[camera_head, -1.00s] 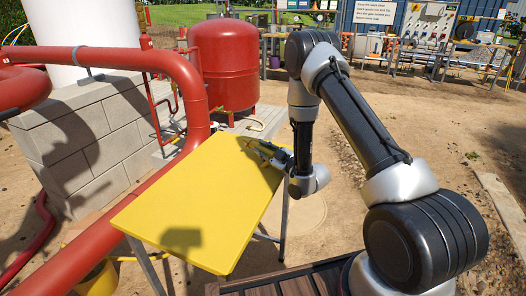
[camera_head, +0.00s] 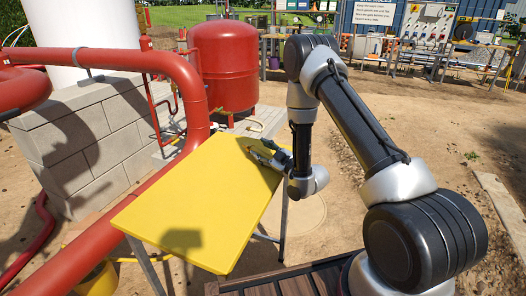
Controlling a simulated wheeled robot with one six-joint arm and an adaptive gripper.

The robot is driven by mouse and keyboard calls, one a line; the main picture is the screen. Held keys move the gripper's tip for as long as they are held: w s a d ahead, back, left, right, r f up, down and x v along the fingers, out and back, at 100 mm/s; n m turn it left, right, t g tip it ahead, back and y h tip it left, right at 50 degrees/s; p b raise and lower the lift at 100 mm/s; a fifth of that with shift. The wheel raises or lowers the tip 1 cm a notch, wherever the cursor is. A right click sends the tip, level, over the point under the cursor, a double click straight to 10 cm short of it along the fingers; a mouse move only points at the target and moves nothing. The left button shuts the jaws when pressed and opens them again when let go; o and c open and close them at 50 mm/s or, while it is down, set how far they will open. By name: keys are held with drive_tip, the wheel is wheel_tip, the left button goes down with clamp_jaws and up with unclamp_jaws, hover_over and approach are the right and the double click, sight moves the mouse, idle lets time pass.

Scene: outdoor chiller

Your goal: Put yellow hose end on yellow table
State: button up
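The yellow table (camera_head: 195,210) stands in the middle, its flat top bare apart from a shadow near its front edge. My gripper (camera_head: 256,154) is at the table's far right edge, low over the top and pointing left. Its fingers are small and partly blurred in this view, so I cannot tell whether they are open or shut, or touching the top. I cannot make out a hose end clearly at the fingers. A yellow hose (camera_head: 128,259) shows low behind the table's left side, by a yellow bucket (camera_head: 98,280).
A thick red pipe (camera_head: 160,185) runs close along the table's left side. A red tank (camera_head: 223,65) stands behind it, and a block wall (camera_head: 95,145) is at the left. Wooden slats (camera_head: 290,284) are at the front. Sandy ground on the right is open.

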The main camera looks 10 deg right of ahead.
drive_tip(key=shift+s+f, duration=0.25)
drive_tip(key=shift+f, duration=0.4)
drive_tip(key=shift+r, duration=0.15)
drive_tip(key=r+v, duration=0.1)
drive_tip(key=v, duration=1.1)
drive_tip(key=w+r, duration=0.1)
drive_tip(key=w+r+g, duration=0.1)
drive_tip(key=w+d+r+g+h, duration=0.1)
drive_tip(key=w+r, duration=0.1)
drive_tip(key=shift+r+n, duration=0.1)
drive_tip(key=shift+n, duration=0.2)
drive_tip(key=s+d+r+m+g+h, duration=0.2)
drive_tip(key=d+r+m+h, duration=0.15)
drive_tip(key=r, duration=0.35)
drive_tip(key=s+d+r+m+g+h, duration=0.1)
drive_tip(key=s+d+r+m+h, duration=0.1)
drive_tip(key=d+r+h, duration=0.4)
drive_tip(key=s+r+m+g, duration=0.3)
drive_tip(key=s+r, duration=0.2)
drive_tip(key=s, duration=0.9)
drive_tip(key=s+r+m+g+y, duration=0.1)
drive_tip(key=s+r+m+g, duration=0.2)
drive_tip(key=s, duration=1.2)
wheel_tip(320, 180, up, 2)
drive_tip(key=shift+s+a+r+m, duration=0.2)
drive_tip(key=shift+a+m, duration=0.2)
drive_tip(key=shift+m, duration=0.35)
